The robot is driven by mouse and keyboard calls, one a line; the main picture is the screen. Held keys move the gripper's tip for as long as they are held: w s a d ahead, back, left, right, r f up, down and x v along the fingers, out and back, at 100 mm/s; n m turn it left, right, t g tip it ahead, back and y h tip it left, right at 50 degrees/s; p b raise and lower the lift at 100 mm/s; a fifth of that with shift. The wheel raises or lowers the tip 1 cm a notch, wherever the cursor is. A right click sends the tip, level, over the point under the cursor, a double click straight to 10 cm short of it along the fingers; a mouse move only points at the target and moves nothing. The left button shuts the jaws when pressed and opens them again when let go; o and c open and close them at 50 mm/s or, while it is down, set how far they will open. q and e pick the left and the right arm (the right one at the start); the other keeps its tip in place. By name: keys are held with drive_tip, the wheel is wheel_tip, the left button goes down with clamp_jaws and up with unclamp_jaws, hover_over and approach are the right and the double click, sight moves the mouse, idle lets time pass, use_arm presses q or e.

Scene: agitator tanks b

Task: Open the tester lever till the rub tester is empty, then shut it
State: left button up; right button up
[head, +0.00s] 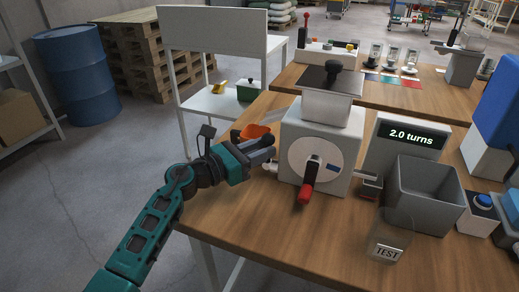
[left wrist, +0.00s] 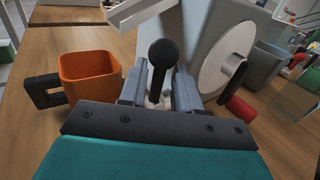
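The rub tester (head: 345,130) is a pale box on the wooden table with a white disc, a red-handled crank and a hopper on top. Its contents are hidden. A black ball-ended lever (left wrist: 163,53) stands at its left side, seen in the left wrist view. My left gripper (head: 268,148) is beside the tester's left side; in the left wrist view (left wrist: 160,80) its two fingers stand on either side of the lever, with narrow gaps at the stem. They look open; contact at the ball is unclear. My right gripper is not in view.
An orange cup (left wrist: 90,75) with a dark handle stands close left of my left gripper. A display (head: 410,134) reads 2.0 turns. A grey bin (head: 420,205) and a clear TEST jar (head: 388,240) stand to the right. The table's front middle is clear.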

use_arm(q)
clamp_jaws()
drive_tip(key=f+n+t+b, duration=0.1)
drive_tip(key=b, duration=0.2)
drive_tip(key=shift+w+a+n+h+b, duration=0.1)
drive_tip(key=shift+a+n+h+b, duration=0.2)
drive_tip(key=shift+a+b, duration=0.2)
drive_tip(key=shift+b, duration=0.25)
drive_tip(key=shift+w+a+r+n, duration=0.1)
drive_tip(key=shift+r+n, duration=0.05)
drive_tip(key=shift+n, duration=0.35)
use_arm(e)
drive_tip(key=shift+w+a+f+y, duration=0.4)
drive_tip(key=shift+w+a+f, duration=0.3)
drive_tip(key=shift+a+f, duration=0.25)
use_arm(q)
drive_tip(key=o, duration=0.5)
unclamp_jaws()
drive_tip(key=shift+o, duration=0.2)
